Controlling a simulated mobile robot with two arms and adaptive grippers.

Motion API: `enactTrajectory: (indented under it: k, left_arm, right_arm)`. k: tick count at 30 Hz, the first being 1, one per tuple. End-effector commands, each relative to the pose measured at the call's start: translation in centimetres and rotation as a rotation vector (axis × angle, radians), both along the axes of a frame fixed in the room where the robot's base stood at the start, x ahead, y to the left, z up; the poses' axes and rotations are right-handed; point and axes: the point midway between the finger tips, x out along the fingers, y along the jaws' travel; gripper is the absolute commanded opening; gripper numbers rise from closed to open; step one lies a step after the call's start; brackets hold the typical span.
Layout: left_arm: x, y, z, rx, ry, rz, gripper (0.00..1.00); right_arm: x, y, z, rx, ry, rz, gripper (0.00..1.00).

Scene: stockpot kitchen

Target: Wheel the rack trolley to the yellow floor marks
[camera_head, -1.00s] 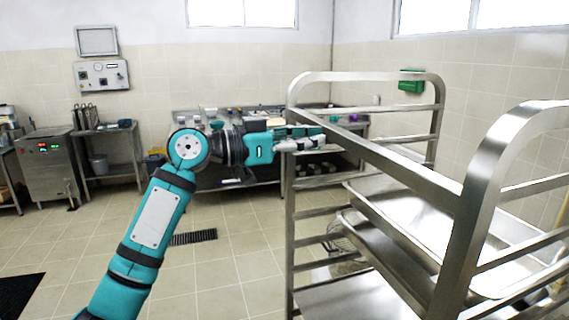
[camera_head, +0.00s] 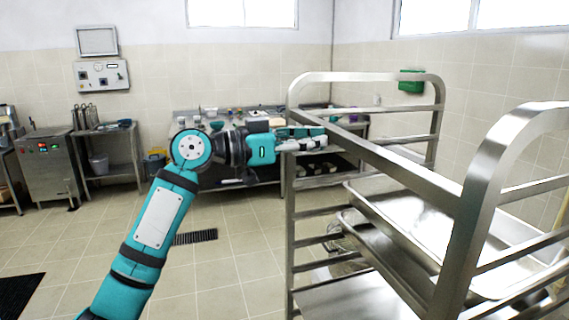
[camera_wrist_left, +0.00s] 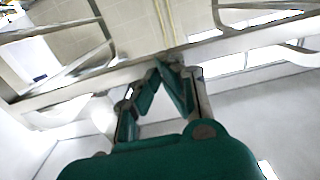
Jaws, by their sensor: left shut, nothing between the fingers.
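The rack trolley (camera_head: 400,170) is a tall steel frame with rounded top rails and side runners. It fills the right half of the head view and carries several metal trays (camera_head: 410,215). My left gripper (camera_head: 322,138) is shut and empty, with its fingers at the trolley's near-left upright and top side rail. In the left wrist view the closed fingertips (camera_wrist_left: 172,62) lie against or very near a steel rail (camera_wrist_left: 110,75); I cannot tell whether they touch. The trolley's wheels are out of view. I cannot clearly make out yellow floor marks. My right gripper is out of view.
A steel workbench (camera_head: 240,185) with small items stands along the back wall. A side table (camera_head: 110,155) and a steel machine (camera_head: 48,165) stand at the left. Tiled floor with a drain grate (camera_head: 194,237) is open in the middle. A dark mat (camera_head: 18,292) lies at lower left.

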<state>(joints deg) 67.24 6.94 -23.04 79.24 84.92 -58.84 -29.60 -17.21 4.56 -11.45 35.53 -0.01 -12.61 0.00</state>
Motion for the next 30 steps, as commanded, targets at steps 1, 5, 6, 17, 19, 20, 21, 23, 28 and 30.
enactTrajectory:
  k: [1, 5, 6, 17, 19, 20, 21, 23, 28, 30]
  left_arm:
    - [0.1, -0.5, 0.2, -0.001, 0.001, -0.002, 0.0]
    - [0.4, -1.5, 0.2, 0.0, 0.001, -0.002, 0.0]
    - [0.5, -1.8, 0.2, 0.0, 0.001, -0.003, 0.0]
    - [1.4, -4.6, 0.2, -0.001, -0.001, -0.002, 0.0]
    - [1.6, -5.2, 0.3, -0.002, 0.0, -0.003, 0.0]
    - [1.6, -5.4, 0.3, -0.003, 0.0, -0.002, 0.0]
    - [1.7, -5.7, 0.3, -0.003, -0.001, -0.002, 0.0]
    - [1.9, -6.2, 0.3, -0.003, -0.001, -0.002, 0.0]
    - [2.3, -7.5, 0.3, -0.001, 0.0, -0.003, 0.0]
    - [2.5, -8.0, 0.3, -0.002, -0.002, -0.002, 0.0]
  right_arm:
    - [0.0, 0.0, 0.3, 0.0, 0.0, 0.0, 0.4]
    - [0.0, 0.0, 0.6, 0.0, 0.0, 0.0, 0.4]
    - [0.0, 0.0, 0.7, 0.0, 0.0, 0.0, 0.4]
    - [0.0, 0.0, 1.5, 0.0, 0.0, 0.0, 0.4]
    - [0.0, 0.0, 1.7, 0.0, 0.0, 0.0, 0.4]
    - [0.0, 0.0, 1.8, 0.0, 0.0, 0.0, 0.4]
    - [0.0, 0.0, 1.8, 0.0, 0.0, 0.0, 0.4]
    - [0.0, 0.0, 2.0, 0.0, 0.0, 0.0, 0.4]
    - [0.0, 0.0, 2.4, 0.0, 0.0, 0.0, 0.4]
    - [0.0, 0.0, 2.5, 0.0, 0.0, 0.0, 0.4]
